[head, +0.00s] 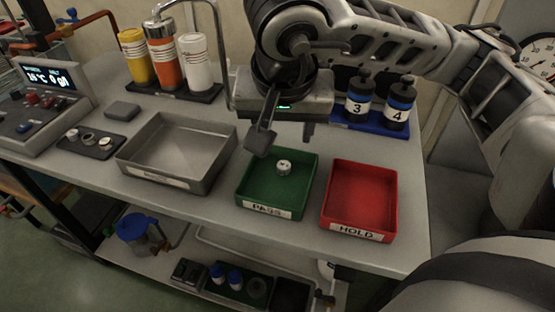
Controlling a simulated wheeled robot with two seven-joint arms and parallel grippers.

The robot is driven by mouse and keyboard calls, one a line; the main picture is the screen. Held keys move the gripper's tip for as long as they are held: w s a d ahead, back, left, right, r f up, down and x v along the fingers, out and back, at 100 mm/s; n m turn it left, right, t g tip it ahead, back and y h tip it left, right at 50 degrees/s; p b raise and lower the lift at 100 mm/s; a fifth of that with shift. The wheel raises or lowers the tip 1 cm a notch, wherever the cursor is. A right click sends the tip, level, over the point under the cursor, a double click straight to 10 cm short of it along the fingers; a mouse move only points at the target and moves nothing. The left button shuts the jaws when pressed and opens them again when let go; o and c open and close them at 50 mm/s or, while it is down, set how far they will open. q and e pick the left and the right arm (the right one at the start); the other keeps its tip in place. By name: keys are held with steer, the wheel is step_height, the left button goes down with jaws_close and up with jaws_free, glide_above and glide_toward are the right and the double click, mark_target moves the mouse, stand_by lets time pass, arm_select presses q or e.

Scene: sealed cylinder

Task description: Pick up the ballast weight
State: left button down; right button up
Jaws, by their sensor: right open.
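No item in the head view is labelled as the ballast weight, so I cannot tell for sure which one it is. A small silvery metal cylinder (284,169) stands upright in the green PASS tray (250,196). Three small round metal pieces (88,139) sit on a dark holder (101,151) at the left. My right gripper (285,139) is open and empty, above the back of the green tray. Its fingers point down, apart from the cylinder. My left gripper is not in view.
A grey tray (207,178) stands left of the green tray, a red HOLD tray (361,190) right of it. Bottles numbered 3 (358,106) and 4 (396,114) stand behind. A flat grey block (122,110) and a control panel (36,125) are at the left.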

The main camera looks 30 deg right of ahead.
glide_above(284, 165)
steer(key=s+a, duration=0.1)
steer(key=s, duration=0.2)
steer(key=f, duration=0.9)
steer(key=shift+w+a+f+b, duration=0.15)
steer(key=shift+w+a+b, duration=0.05)
steer(key=shift+b, duration=0.15)
steer(key=shift+w+p+x, duration=0.1)
steer(key=shift+p+x, duration=0.05)
steer(key=shift+x, duration=1.15)
steer(key=shift+w+p+x, duration=0.15)
steer(key=shift+x, duration=1.2)
steer(key=c, duration=1.1)
